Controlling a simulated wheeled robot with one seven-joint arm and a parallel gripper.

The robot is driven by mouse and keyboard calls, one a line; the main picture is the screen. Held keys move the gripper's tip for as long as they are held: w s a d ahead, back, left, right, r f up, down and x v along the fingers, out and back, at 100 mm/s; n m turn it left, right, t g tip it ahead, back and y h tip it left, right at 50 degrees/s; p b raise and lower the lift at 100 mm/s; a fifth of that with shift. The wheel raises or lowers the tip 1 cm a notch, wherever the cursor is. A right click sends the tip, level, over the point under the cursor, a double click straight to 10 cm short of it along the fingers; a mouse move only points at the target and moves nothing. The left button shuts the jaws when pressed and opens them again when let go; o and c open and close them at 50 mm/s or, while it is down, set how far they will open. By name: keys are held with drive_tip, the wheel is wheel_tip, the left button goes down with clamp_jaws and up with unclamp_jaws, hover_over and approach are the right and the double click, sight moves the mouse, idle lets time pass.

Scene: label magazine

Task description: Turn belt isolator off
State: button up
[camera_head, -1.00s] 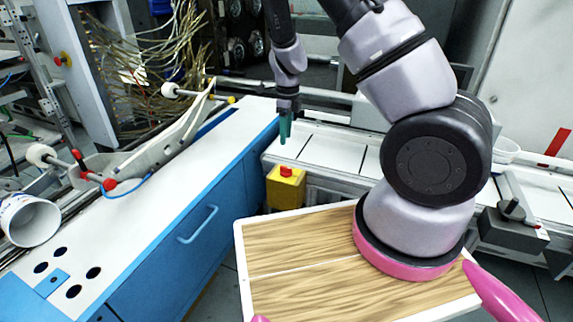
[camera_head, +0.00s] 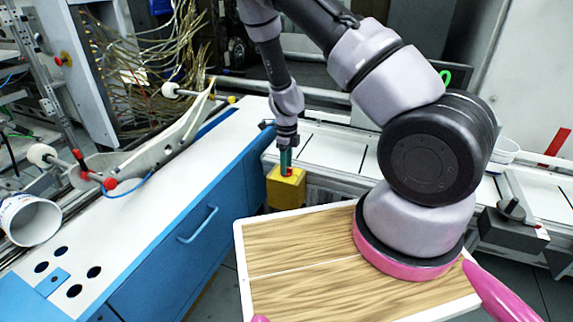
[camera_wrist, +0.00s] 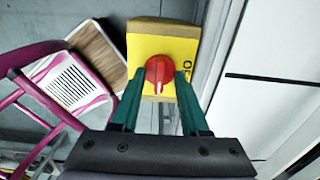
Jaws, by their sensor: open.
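The belt isolator is a yellow box (camera_head: 286,190) with a red rotary knob (camera_wrist: 158,76) on its face. In the head view it sits at the near side of the conveyor, beside the blue cabinet. My gripper (camera_head: 287,170) points down at the knob from above. In the wrist view my gripper (camera_wrist: 160,82) has its two green fingers apart, one on each side of the knob's lower part. I cannot tell whether they touch it. The knob's raised handle lies along the line from the box towards my wrist. Dark lettering shows at the box's right edge.
A blue cabinet with a white top (camera_head: 150,205) stands to the left. The white conveyor (camera_head: 335,148) runs behind the box to the right. My wooden-topped base fills the foreground. A white cup (camera_head: 30,220) lies at far left.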

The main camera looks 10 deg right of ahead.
clamp_jaws()
drive_tip(key=shift+n, duration=0.3)
drive_tip(key=n, duration=1.3)
drive_tip(key=shift+n, duration=2.1)
